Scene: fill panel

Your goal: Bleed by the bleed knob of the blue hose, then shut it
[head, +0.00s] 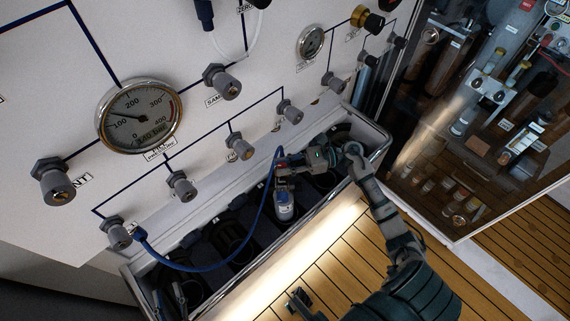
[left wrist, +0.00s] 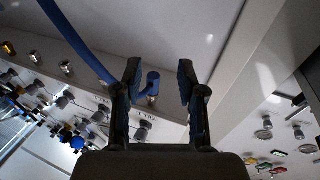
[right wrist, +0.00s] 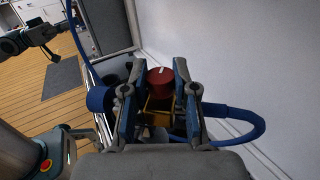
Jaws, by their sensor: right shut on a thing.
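The blue hose (head: 258,225) runs from a fitting at the lower left of the panel, sags over the trough and rises to the top of a blue and white bottle (head: 284,206). The red bleed knob (right wrist: 160,82), with a white mark, sits on a brassy valve body (right wrist: 160,108) in the right wrist view. My right gripper (head: 284,165) is at the bottle top, its fingers shut on either side of the knob. It mostly hides the knob in the head view. My left gripper (head: 298,299) is open and empty, apart from the trough; its spread fingers show in the left wrist view (left wrist: 160,85).
The panel carries a large pressure gauge (head: 140,117), reading roughly between 100 and 200, and several grey-capped fittings. The trough's metal rail (head: 290,238) runs in front of the bottles. A glass-fronted cabinet (head: 480,130) stands at the right. The wooden floor is clear.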

